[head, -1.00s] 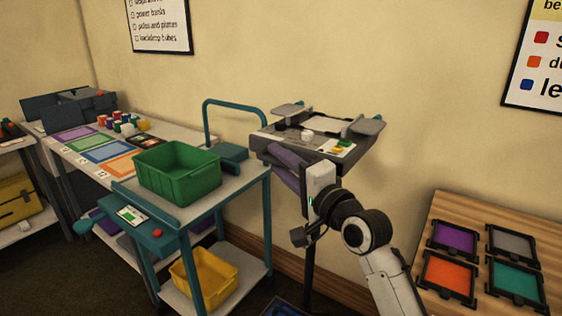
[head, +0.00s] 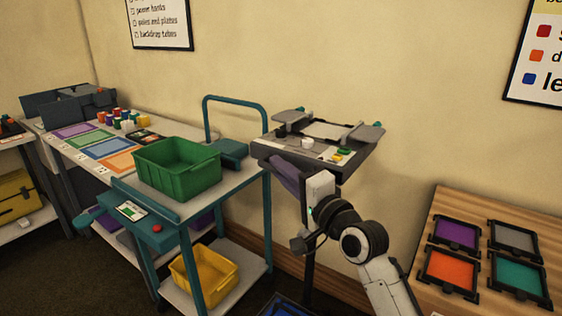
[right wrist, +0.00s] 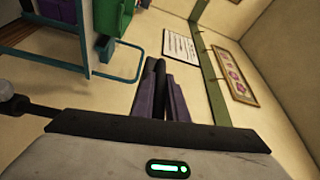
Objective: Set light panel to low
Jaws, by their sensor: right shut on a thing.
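A dark grey console (head: 340,168) on a stand by the wall has a white strip with a white knob (head: 307,143) and small green and yellow pieces (head: 344,154). It looks like the light panel, but no label is readable. My right gripper (head: 279,168) is just under the console's left side, its purple-grey fingers pointing up and left. Whether it touches the console cannot be told. In the right wrist view the fingers (right wrist: 162,98) are closed on a narrow dark thing (right wrist: 160,80), not clearly identifiable. My left gripper is not in view.
A teal cart (head: 240,186) left of the console carries a green bin (head: 178,170), with a yellow bin (head: 203,275) below. Its front has a small display (head: 131,210) and a red button (head: 157,228). A wooden table (head: 455,205) with several coloured framed panels is at right.

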